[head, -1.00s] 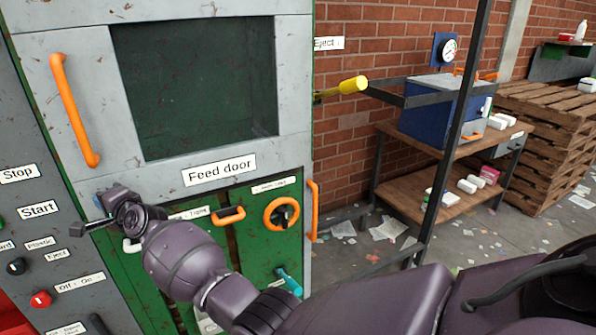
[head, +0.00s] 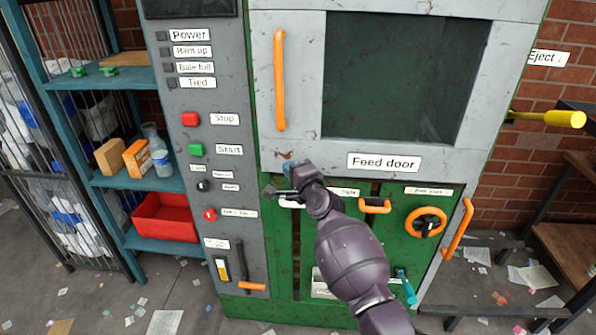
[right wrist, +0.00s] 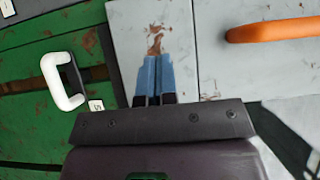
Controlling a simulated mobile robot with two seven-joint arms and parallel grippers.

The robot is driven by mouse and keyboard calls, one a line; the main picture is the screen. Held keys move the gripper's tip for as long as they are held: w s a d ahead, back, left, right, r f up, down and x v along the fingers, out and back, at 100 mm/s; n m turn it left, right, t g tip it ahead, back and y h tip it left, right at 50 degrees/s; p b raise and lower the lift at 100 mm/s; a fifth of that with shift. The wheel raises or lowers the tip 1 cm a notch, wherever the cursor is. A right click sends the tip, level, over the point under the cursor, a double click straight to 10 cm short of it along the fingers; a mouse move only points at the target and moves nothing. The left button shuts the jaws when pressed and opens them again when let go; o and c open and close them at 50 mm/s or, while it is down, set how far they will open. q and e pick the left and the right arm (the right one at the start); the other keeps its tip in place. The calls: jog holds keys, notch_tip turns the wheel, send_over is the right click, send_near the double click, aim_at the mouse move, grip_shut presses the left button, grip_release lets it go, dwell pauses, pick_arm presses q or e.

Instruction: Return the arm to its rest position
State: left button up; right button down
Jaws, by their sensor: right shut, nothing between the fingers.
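My right arm (head: 352,258), dark purple, reaches up from the bottom right to the front of the green and grey machine. Its right gripper (head: 289,166) is by the lower left corner of the grey panel of the feed door (head: 385,162), just above a white handle (head: 291,202). In the right wrist view the blue fingers (right wrist: 154,76) are together and empty, over the grey panel. The white handle (right wrist: 62,82) is to their left and an orange handle (right wrist: 272,29) to their right. I cannot tell whether the fingertips touch the panel. My left gripper is not in view.
Left of the arm are the control column with the Start button (head: 195,150) and a shelf holding a red bin (head: 165,217). An orange wheel (head: 426,222), an orange side handle (head: 458,230) and a yellow-ended lever (head: 565,119) stand to the right. Paper scraps litter the floor.

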jog(key=s+d+r+n+p, duration=0.2)
jog(key=s+d+r+n, duration=0.1)
jog(key=s+n, duration=0.25)
jog(key=s+d+f+n+h, duration=0.3)
jog(key=s+d+f+n, duration=0.35)
jog(key=d, duration=0.25)
pick_arm(q)
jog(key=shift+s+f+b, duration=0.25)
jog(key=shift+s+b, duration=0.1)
jog(key=shift+b, duration=0.9)
pick_arm(e)
jog(key=s+d+f+g+h, duration=0.1)
jog(key=s+d+f, duration=0.3)
jog(key=s, duration=0.6)
jog(key=s+d+f+n+g+h, duration=0.1)
jog(key=s+d+f+g+h, duration=0.1)
jog(key=s+d+f, duration=0.3)
jog(key=s+d+f+n+g+h, duration=0.1)
jog(key=s+d+f, duration=0.4)
jog(key=s+f, duration=0.5)
jog(key=s+h, duration=0.1)
jog(key=s, duration=0.4)
jog(key=shift+s+f+g, duration=0.15)
jog(key=shift+s+g, duration=0.05)
jog(key=shift+g, duration=0.1)
jog(key=shift+a, duration=0.1)
